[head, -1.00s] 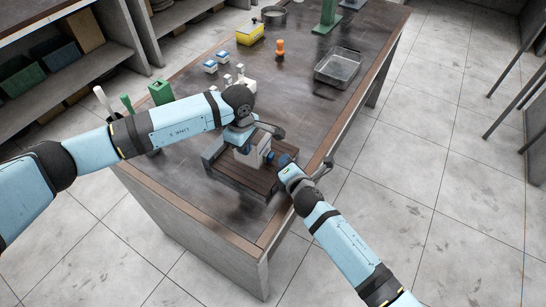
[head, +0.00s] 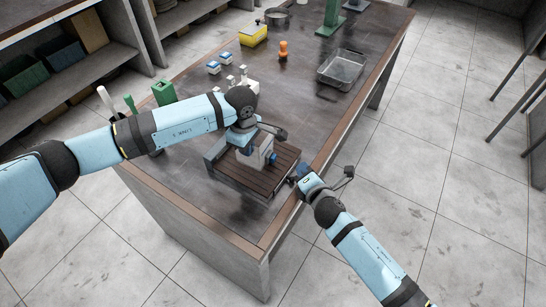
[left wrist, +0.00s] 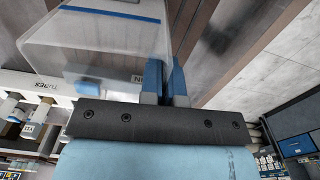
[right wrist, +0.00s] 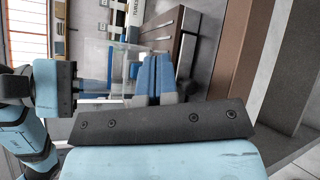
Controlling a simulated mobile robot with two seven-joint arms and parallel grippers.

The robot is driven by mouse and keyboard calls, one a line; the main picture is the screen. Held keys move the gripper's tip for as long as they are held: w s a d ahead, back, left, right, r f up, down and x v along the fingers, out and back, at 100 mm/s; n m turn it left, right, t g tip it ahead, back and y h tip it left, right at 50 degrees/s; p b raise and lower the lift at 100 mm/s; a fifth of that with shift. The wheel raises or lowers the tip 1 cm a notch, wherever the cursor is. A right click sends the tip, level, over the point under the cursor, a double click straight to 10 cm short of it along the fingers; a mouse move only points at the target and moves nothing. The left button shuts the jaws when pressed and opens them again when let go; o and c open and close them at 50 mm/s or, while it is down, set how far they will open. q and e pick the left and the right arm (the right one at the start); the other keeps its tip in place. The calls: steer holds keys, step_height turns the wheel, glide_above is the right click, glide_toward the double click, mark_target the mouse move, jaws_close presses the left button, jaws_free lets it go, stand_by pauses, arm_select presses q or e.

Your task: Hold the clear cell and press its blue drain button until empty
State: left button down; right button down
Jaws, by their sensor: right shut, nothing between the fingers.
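The clear cell (head: 254,152) is a see-through box standing over a dark slatted platform (head: 228,177) near the table's front end. My left gripper (head: 262,148) is at it from above. In the left wrist view, the left fingers (left wrist: 166,82) are close together at the cell's side wall (left wrist: 100,38), which appears to run between them. A small blue part (head: 273,159) shows on the cell's right side; I cannot tell if it is the drain button. My right gripper (head: 296,174) is shut and empty, apart from the cell, by the table's right edge. Its fingers (right wrist: 153,78) partly hide the cell (right wrist: 103,58).
Green containers (head: 163,92) stand at the left edge.

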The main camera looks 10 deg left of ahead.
arm_select(q)
steer(key=c, duration=1.3)
jaws_free()
steer(key=shift+o, duration=0.2)
